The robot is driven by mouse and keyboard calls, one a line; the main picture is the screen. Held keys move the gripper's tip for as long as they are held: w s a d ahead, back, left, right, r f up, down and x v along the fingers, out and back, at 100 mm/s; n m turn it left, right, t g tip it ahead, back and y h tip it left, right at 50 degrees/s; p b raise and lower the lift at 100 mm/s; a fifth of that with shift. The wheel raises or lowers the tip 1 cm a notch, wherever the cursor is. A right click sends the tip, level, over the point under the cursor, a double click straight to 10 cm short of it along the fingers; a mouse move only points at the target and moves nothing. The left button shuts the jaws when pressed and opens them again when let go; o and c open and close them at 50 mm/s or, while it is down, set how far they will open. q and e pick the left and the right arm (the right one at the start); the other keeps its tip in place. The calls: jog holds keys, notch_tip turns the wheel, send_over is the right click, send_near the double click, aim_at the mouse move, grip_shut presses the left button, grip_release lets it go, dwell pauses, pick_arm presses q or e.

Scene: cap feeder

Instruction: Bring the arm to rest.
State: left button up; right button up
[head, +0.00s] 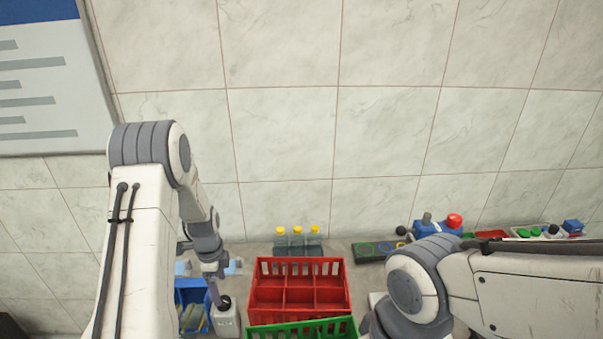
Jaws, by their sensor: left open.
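My left arm (140,240) comes in from the left and bends down at its elbow. My left gripper (209,269) is open and points down at the left part of the table, above a blue bin and a small white unit with a dark round top. I see nothing held in it. My right arm (520,290) reaches in from the right, with its grey joint (415,285) near the front of the table. The right gripper is out of sight.
A red crate with compartments (347,285) stands mid-table, a green crate (262,331) in front. Three yellow-capped bottles (297,242) stand behind it. The blue bin (180,284) and white unit (227,322) are left. A blue device with a red knob (454,221) stands back right.

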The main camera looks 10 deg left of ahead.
pick_arm(q)
jog(key=s+d+r+n+b, duration=0.25)
jog(key=d+r, duration=0.25)
jog(key=d, duration=0.5)
jog(key=s+d+r+n+b, duration=0.1)
jog(key=s+d+r+b, duration=0.3)
jog(key=d, duration=0.6)
jog(key=s+d+r+n+b, duration=0.1)
jog(key=s+d, duration=0.3)
jog(key=s, duration=0.5)
jog(key=s+d+r+n+h+b, duration=0.1)
jog(key=s+d+r+n, duration=0.1)
jog(key=s, duration=0.8)
jog(key=shift+d+r+n, duration=0.35)
jog(key=shift+d+n, duration=0.2)
jog(key=shift+d, duration=0.3)
